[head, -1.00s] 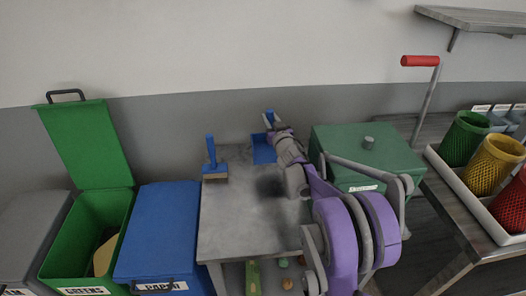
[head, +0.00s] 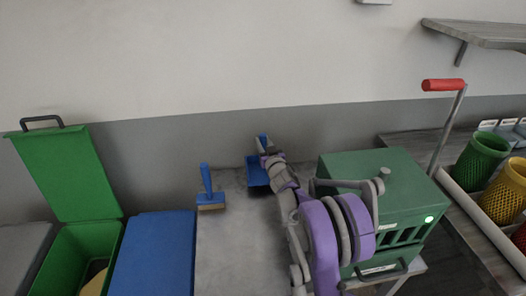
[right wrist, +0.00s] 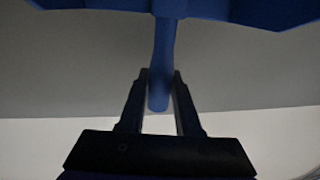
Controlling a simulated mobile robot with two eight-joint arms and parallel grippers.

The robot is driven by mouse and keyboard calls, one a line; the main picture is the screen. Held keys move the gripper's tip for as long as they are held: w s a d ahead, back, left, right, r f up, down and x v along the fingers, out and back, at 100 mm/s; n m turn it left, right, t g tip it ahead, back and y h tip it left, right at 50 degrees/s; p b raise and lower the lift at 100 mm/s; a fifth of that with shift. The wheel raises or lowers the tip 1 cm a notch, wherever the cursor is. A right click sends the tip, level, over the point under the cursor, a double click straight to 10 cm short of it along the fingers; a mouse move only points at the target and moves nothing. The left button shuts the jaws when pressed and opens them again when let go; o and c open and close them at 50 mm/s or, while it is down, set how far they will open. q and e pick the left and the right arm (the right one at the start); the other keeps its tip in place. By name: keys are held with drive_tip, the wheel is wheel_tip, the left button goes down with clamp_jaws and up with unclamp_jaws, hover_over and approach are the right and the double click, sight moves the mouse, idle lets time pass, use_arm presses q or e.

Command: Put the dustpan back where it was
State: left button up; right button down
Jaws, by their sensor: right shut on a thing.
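The blue dustpan (head: 256,176) is at the back of the grey table (head: 232,235), its handle pointing up. My right gripper (head: 268,153) is shut on the handle. In the right wrist view, the handle (right wrist: 162,55) runs between the two fingers (right wrist: 160,100), and the wide pan (right wrist: 240,10) shows at the top edge. I cannot tell whether the pan touches the table. A blue hand brush (head: 207,190) stands on the table to the left of the dustpan, handle up. My left gripper is not in view.
A green box (head: 375,178) with slots stands right of my right arm, beside a red-handled crank (head: 443,86). Left are a blue-lidded bin (head: 155,250) and an open green bin (head: 65,180). Colored baskets (head: 478,165) stand far right. The wall (head: 180,150) is behind the table.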

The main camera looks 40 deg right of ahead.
drive_tip(key=shift+f, duration=1.6)
drive_tip(key=shift+f, duration=0.2)
drive_tip(key=c, duration=0.6)
unclamp_jaws()
drive_tip(key=shift+r, duration=0.15)
drive_tip(key=shift+r, duration=0.15)
drive_tip(key=b+v, duration=0.1)
drive_tip(key=v, duration=1.1)
